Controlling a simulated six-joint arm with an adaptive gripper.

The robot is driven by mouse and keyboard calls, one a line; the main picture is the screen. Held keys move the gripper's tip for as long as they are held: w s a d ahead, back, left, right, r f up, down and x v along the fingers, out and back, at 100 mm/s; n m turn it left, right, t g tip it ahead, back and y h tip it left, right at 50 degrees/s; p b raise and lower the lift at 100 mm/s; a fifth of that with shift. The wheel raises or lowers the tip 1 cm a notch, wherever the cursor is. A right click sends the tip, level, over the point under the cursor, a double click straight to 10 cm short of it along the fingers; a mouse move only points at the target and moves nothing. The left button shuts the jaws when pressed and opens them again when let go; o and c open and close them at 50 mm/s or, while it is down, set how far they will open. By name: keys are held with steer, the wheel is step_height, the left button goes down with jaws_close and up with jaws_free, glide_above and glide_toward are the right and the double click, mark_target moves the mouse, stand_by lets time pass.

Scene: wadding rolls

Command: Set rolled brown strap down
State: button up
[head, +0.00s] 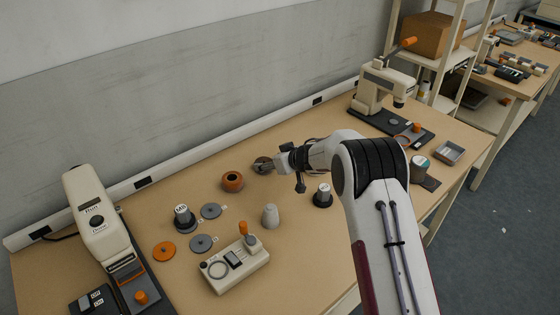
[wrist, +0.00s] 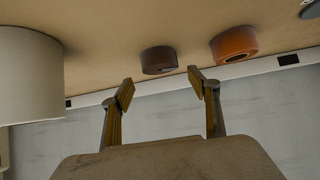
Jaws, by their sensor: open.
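A rolled dark brown strap (wrist: 159,60) sits on the tabletop in the wrist view, just beyond the fingertips. In the head view my gripper (head: 277,162) is low over the table, right beside the roll. I cannot tell whether a finger touches it. An orange-brown roll (head: 232,181) stands to its left; it also shows in the wrist view (wrist: 234,45).
A control box (head: 234,266) is in front. A large pale cylinder (wrist: 28,75) fills the wrist view's left. A wall rail (head: 212,177) runs behind.

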steer(key=v, duration=0.6)
stand_by(0.9)
steer(key=shift+r, duration=0.1)
